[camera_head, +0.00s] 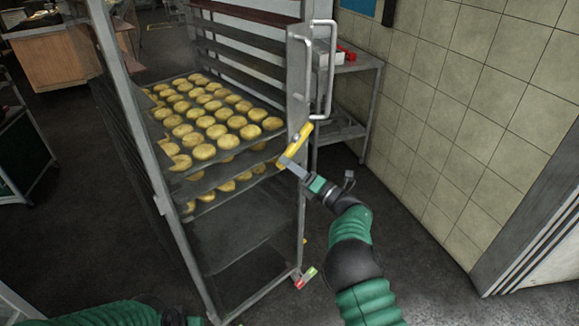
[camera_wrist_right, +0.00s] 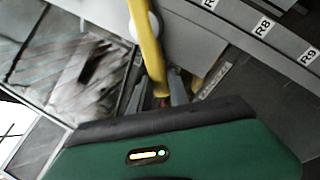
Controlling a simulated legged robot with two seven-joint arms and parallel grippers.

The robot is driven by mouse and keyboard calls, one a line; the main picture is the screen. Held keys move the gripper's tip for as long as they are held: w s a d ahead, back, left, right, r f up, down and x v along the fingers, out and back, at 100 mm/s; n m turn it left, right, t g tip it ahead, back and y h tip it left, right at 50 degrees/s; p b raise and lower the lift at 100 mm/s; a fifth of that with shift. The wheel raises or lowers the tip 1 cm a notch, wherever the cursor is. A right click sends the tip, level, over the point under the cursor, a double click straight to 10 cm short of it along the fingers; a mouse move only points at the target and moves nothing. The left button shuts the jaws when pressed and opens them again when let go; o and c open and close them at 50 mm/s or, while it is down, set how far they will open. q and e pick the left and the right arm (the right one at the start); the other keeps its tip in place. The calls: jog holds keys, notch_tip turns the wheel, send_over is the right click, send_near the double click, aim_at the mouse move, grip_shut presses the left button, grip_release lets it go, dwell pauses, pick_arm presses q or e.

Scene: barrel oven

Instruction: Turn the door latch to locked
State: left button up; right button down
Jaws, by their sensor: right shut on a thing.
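The door latch is a yellow handle (camera_head: 298,142) on the front right post of the metal rack, slanting from upper right to lower left. My right gripper (camera_head: 287,163) is shut on its lower part. In the right wrist view, the yellow latch (camera_wrist_right: 146,45) runs down from the top edge into the right gripper (camera_wrist_right: 166,92), beside a round white part. A pale label (camera_wrist_right: 215,80) lies near the fingers; I cannot read it surely. My left arm shows at the bottom edge, but its gripper is out of view.
The rack (camera_head: 172,225) holds trays of round yellow pastries (camera_head: 205,122). A vertical metal handle (camera_head: 325,70) stands above the latch. A metal shelf (camera_head: 358,62) and tiled wall (camera_head: 450,110) are to the right. Floor (camera_head: 420,250) near my right arm is clear.

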jog(key=shift+a+f, duration=0.1)
jog(key=shift+f, duration=0.2)
jog(key=c, duration=1.5)
grip_release()
jog(key=shift+c, duration=0.2)
jog(key=shift+o, duration=0.2)
jog(key=shift+r, duration=0.1)
jog(key=p+v, duration=0.2)
jog(key=v, duration=1.4)
jog(key=shift+s+d, duration=0.2)
jog(key=shift+d, duration=0.1)
jog(key=shift+c, duration=0.4)
